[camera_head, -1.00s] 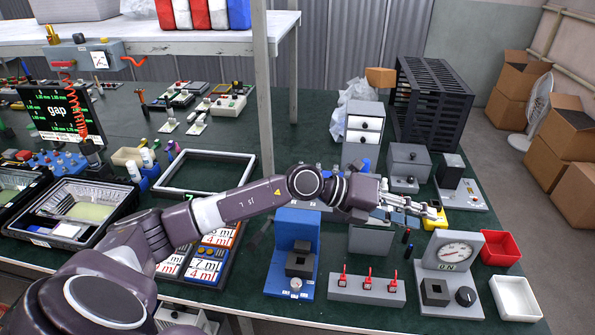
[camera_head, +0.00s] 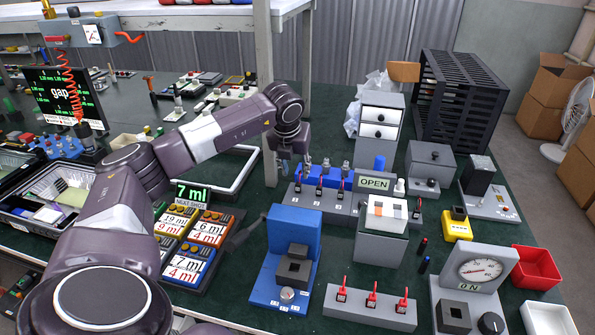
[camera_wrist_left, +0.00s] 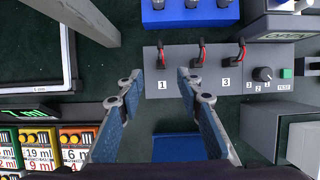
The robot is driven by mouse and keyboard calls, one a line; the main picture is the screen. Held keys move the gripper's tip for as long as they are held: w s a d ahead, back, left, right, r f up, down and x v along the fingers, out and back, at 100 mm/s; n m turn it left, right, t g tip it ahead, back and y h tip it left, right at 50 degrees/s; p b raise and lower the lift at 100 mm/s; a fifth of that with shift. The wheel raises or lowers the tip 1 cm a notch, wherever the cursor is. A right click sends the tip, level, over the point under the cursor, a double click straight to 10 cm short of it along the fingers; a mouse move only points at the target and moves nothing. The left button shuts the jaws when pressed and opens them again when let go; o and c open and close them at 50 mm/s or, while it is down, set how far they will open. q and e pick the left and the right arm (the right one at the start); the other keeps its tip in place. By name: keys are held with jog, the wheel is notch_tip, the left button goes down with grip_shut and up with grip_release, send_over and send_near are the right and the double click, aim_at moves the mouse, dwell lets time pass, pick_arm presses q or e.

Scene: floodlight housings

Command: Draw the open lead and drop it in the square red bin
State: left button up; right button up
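A grey test block (camera_head: 325,205) holds several red-and-black leads standing upright, and a display (camera_head: 374,183) behind it reads OPEN. In the left wrist view the block (camera_wrist_left: 205,84) shows leads (camera_wrist_left: 161,55) in a row with labels 1 and 3; a finger hides the label between. A knob (camera_wrist_left: 262,74) sits to their right. My left gripper (camera_head: 295,167) points down near the block's left end. Its fingers (camera_wrist_left: 160,85) are spread and empty in the wrist view, apart from the leads. The square red bin (camera_head: 537,268) stands at the right table edge. My right gripper is not in view.
A front grey rack (camera_head: 370,304) holds three red leads. A blue fixture (camera_head: 292,262), a yellow block (camera_head: 457,224), a dial gauge box (camera_head: 478,270) and a white bin (camera_head: 548,319) stand nearby. A table post (camera_head: 268,110) rises beside my left arm.

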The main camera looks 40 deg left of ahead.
aim_at(298, 183)
pick_arm(q)
jog(key=x, duration=0.5)
jog(key=shift+w+f+p, duration=0.15)
jog(key=shift+f+p, duration=0.05)
jog(key=shift+p, duration=0.15)
jog(key=shift+x, duration=0.85)
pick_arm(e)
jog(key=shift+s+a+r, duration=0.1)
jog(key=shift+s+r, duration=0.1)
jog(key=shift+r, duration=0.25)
pick_arm(q)
jog(key=shift+d, duration=0.1)
jog(key=shift+c, duration=0.2)
grip_shut()
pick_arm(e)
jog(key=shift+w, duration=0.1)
pick_arm(q)
jog(key=shift+r, duration=0.25)
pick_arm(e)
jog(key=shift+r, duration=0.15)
pick_arm(q)
jog(key=shift+r+p, duration=0.6)
jog(key=shift+r, duration=0.05)
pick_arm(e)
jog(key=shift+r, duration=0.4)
pick_arm(q)
jog(key=shift+r, duration=0.25)
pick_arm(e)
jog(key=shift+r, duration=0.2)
